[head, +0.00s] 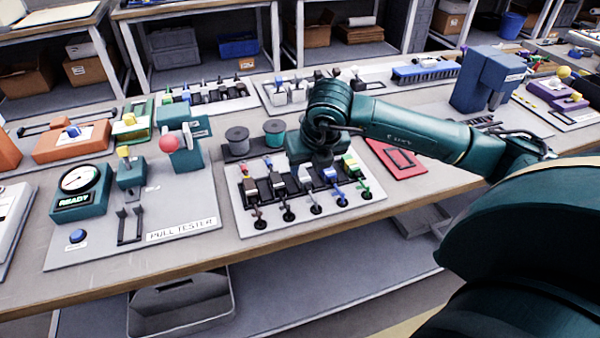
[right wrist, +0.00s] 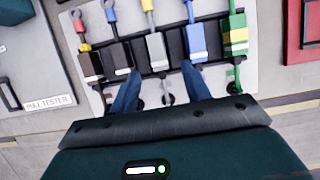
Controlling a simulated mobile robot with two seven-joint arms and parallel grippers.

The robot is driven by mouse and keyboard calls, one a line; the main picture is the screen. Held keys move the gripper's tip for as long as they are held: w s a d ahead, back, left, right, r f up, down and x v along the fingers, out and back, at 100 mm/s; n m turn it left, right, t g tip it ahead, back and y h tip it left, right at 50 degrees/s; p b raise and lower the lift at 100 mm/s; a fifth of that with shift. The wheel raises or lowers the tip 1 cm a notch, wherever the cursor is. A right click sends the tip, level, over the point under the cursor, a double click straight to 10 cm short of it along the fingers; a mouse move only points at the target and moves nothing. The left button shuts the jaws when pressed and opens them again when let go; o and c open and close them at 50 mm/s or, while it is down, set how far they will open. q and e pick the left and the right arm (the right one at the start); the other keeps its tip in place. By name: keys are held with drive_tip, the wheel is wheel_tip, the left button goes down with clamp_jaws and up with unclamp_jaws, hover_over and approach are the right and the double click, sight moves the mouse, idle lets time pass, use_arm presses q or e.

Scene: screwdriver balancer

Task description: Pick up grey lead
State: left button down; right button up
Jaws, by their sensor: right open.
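The grey lead (right wrist: 156,48) lies in the middle slot of a black rack on a light board, with leads on both sides. In the head view the grey lead (head: 304,183) shows just below my right gripper (head: 318,160). My right gripper (right wrist: 161,84) is open, its two blue fingers apart and pointing down at the board. In the right wrist view the grey lead's lower end lies between the fingers, with nothing gripped. Whether the fingers are at the lead's height cannot be told. My left gripper is not in view.
A blue lead (right wrist: 196,42) and a green lead (right wrist: 236,35) lie right of the grey one; dark leads (right wrist: 91,66) lie left. The pull tester (head: 130,220) stands left on the bench. A red tray (head: 396,158) lies right. Two spools (head: 237,140) stand behind.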

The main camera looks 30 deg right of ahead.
sight(305, 177)
drive_tip(key=x, duration=0.5)
drive_tip(key=shift+s+a+f, duration=0.1)
drive_tip(key=shift+a+f, duration=0.1)
drive_tip(key=c, duration=1)
